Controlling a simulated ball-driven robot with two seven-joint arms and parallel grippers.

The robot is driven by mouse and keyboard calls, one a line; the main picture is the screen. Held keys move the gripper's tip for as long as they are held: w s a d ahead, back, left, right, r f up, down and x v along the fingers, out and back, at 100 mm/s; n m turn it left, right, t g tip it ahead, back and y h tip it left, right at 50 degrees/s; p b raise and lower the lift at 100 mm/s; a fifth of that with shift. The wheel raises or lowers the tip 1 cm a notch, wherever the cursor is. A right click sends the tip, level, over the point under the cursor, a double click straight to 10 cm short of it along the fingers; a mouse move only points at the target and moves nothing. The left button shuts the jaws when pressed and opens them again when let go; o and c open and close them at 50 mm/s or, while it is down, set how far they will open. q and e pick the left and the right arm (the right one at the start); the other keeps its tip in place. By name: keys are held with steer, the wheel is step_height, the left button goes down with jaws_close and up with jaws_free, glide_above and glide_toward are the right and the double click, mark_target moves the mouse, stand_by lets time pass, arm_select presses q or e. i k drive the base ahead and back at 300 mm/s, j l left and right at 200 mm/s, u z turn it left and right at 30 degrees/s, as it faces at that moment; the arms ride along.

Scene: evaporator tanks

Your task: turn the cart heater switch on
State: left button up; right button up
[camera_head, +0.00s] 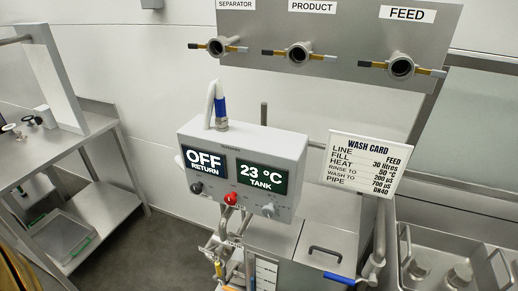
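The cart's grey control box (243,140) stands in the middle of the view. Its left display (205,162) reads OFF RETURN and its right display (262,176) reads 23 °C TANK. Along its lower front edge are a black knob (196,187), a red knob (231,198) and a grey knob (268,210). Their small labels are too small to read, so I cannot tell which one is the heater switch or how it is set. Neither of my grippers is in view.
A wash card (364,165) stands right of the box. Below are the cart's tank lid (322,250), pipes and a blue-handled valve (346,280). A port panel (340,20) hangs behind. A steel bench (70,150) is at left, a basin (450,240) at right.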

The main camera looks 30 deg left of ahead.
mark_target(231, 200)
steer(key=u, duration=1.1)
